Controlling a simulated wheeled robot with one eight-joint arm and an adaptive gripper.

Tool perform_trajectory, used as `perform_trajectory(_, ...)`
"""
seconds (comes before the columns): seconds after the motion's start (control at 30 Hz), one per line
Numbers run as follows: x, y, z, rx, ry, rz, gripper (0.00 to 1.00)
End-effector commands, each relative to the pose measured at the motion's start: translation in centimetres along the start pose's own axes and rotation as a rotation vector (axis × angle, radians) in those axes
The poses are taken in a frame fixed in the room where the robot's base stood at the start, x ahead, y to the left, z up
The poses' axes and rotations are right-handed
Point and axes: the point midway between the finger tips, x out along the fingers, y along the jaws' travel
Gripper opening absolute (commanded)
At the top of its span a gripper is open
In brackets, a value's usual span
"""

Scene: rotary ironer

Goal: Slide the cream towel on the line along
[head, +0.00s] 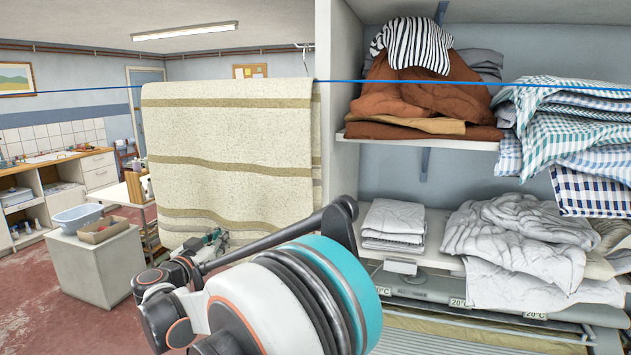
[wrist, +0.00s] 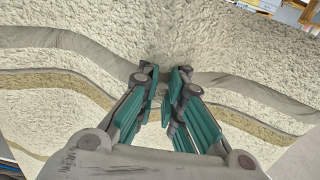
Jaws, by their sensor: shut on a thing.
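The cream towel (head: 235,140) with olive-brown stripes hangs over the blue line (head: 430,81) in the head view. My gripper (head: 212,240) is at the towel's lower part, partly hidden by my own arm. In the wrist view, the towel (wrist: 90,40) fills most of the picture. My gripper's teal fingers (wrist: 165,82) are closed together there on a pinched fold of the towel, and creases run out from the fingertips. The towel's bottom edge is partly hidden behind my arm in the head view.
A shelf unit with folded brown cloth (head: 410,98), checked cloths (head: 570,130) and white linen (head: 515,235) stands to the right, its side panel close to the towel. A grey block with a blue basin (head: 78,217) stands at the left. Red floor (head: 30,290) is open there.

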Motion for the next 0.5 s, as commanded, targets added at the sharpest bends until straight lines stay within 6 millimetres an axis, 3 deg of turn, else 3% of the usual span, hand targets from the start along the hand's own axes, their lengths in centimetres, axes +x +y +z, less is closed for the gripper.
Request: perform_trajectory(0.5, -0.1, -2.6, 0.0, 0.000, 0.000, -0.002, 0.00)
